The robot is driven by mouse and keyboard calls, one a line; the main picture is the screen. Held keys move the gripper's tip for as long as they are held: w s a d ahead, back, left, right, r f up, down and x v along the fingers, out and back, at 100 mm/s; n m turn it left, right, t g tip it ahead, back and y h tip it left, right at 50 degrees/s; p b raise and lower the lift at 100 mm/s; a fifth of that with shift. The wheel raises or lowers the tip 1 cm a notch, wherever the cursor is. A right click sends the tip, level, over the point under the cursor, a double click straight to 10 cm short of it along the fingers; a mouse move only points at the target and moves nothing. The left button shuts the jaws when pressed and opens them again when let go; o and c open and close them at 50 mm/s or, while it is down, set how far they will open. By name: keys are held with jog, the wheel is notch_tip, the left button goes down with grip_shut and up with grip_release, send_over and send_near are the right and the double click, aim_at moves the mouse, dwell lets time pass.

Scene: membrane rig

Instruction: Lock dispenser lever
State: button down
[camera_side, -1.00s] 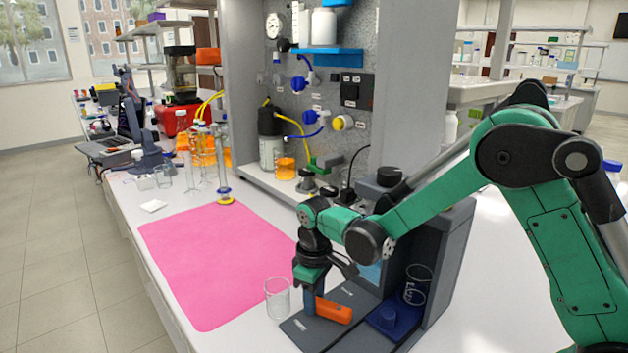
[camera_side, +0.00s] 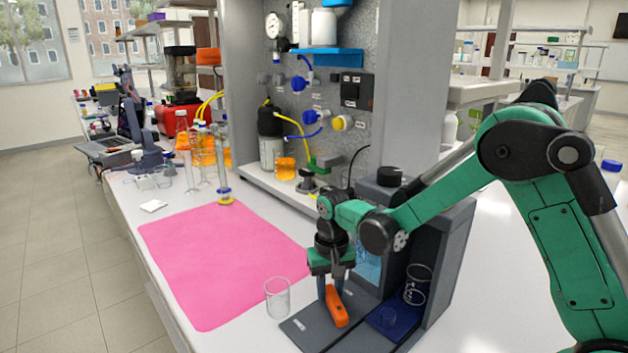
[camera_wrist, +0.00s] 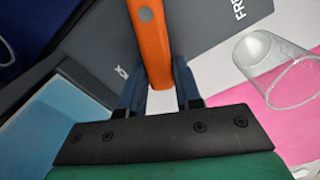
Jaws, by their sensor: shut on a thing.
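The lever's end under the gripper is partly hidden. The base carries white lettering, which is only partly readable.
A clear glass beaker (camera_side: 278,298) stands just left of the base; it also shows in the wrist view (camera_wrist: 268,75). A pink mat (camera_side: 220,255) covers the bench to the left. Another glass vessel (camera_side: 418,284) stands in the dispenser's right bay, near a blue pad (camera_side: 392,322).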

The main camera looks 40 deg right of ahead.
aim_at(333, 289)
jog(key=shift+d+m, duration=0.15)
jog(key=shift+m, duration=0.35)
jog(key=shift+s, duration=0.1)
jog(key=c, duration=0.6)
grip_release()
jog(key=shift+r, duration=2.8)
